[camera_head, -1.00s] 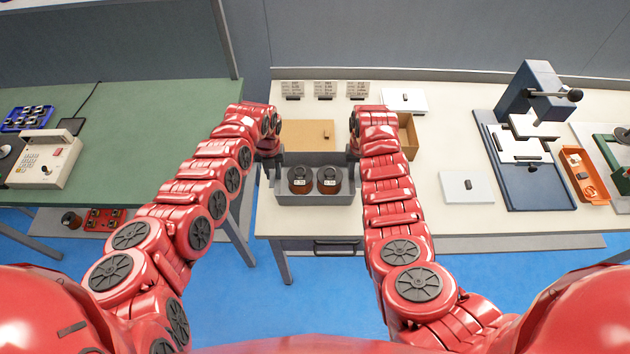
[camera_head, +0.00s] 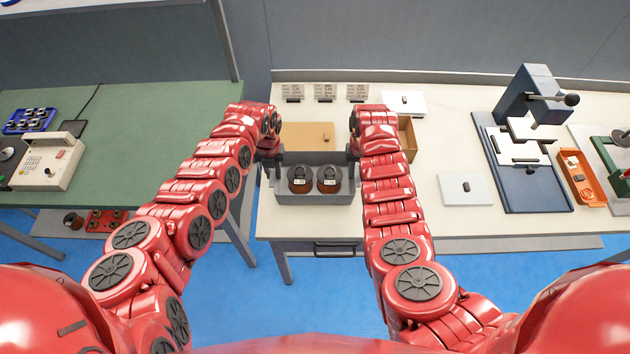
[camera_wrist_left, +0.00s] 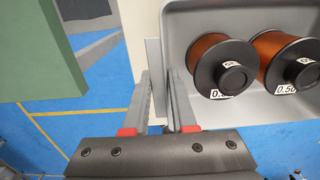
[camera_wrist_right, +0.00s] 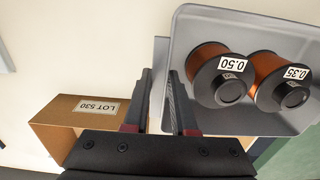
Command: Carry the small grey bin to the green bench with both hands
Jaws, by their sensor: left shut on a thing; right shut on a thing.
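The small grey bin (camera_head: 315,198) is at the front edge of the cream bench, with two copper wire spools (camera_head: 300,180) inside. My left gripper (camera_head: 276,165) is shut on its left wall. My right gripper (camera_head: 352,160) is shut on its right wall. The left wrist view shows the fingers (camera_wrist_left: 160,100) on either side of the bin wall, and the right wrist view shows the same for the right fingers (camera_wrist_right: 160,98). I cannot tell whether the bin touches the bench top. The green bench (camera_head: 140,125) stands to the left, with a gap between the benches.
A cardboard box (camera_wrist_right: 60,125) marked LOT 530 is close to my right gripper. A brown board (camera_head: 305,134) lies behind the bin. A grey keypad device (camera_head: 48,162) and a blue tray (camera_head: 30,119) are on the green bench; its right part is clear.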

